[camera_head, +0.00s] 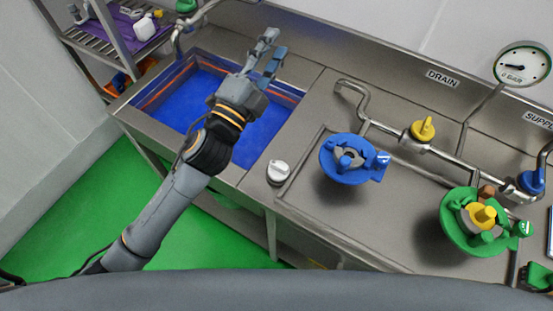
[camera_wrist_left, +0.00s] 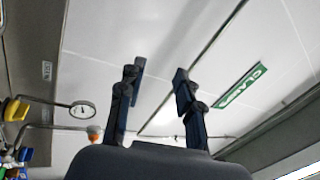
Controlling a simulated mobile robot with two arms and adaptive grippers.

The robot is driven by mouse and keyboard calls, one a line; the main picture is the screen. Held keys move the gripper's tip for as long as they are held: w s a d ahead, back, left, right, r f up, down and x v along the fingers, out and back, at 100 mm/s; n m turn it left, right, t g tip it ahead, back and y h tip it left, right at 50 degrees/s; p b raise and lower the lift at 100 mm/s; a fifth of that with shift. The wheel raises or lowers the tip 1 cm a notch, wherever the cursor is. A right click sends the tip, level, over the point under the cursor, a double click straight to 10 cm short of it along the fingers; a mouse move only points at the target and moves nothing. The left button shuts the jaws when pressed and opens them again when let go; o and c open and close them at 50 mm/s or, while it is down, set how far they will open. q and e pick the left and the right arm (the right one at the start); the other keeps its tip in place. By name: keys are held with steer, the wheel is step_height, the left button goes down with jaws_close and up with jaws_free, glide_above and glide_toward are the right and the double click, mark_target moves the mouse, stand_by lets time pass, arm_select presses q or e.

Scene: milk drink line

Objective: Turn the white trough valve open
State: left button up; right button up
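The white valve knob (camera_head: 278,172) is on the steel counter, at the front edge just right of the blue trough (camera_head: 262,135). It is not seen in the left wrist view. My left gripper (camera_head: 269,52) reaches over the back of the trough, well behind and above the white valve, and touches nothing that I can see. Its two fingers are apart and empty, which also shows in the left wrist view (camera_wrist_left: 158,75). My right gripper is not in view.
A yellow valve (camera_head: 423,130) sits on the pipe behind. A pressure gauge (camera_head: 522,64) is at the back right. A shelf rack (camera_head: 118,45) stands at the left.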

arm_select(q)
steer(key=s+d+r+m+g+h, duration=0.55)
steer(key=d+m+g+h, duration=0.4)
steer(key=m, duration=0.55)
steer(key=s+d+f+m+g+h, duration=0.1)
steer(key=s+d+m+g, duration=0.2)
steer(key=m+g, duration=0.4)
steer(key=m+g+y, duration=0.5)
steer(key=m+y, duration=1.2)
steer(key=y, duration=0.1)
glide_toward(278, 165)
steer(key=shift+h, duration=0.35)
steer(key=p+x, duration=0.2)
steer(key=x, duration=0.2)
steer(key=p+x, duration=0.2)
steer(key=x, duration=0.2)
steer(key=shift+a+f, duration=0.1)
steer(key=shift+a, duration=0.1)
steer(key=shift+s+d+f+t, duration=0.1)
steer(key=shift+f+t, duration=0.15)
steer(key=shift+f, duration=0.1)
jaws_close()
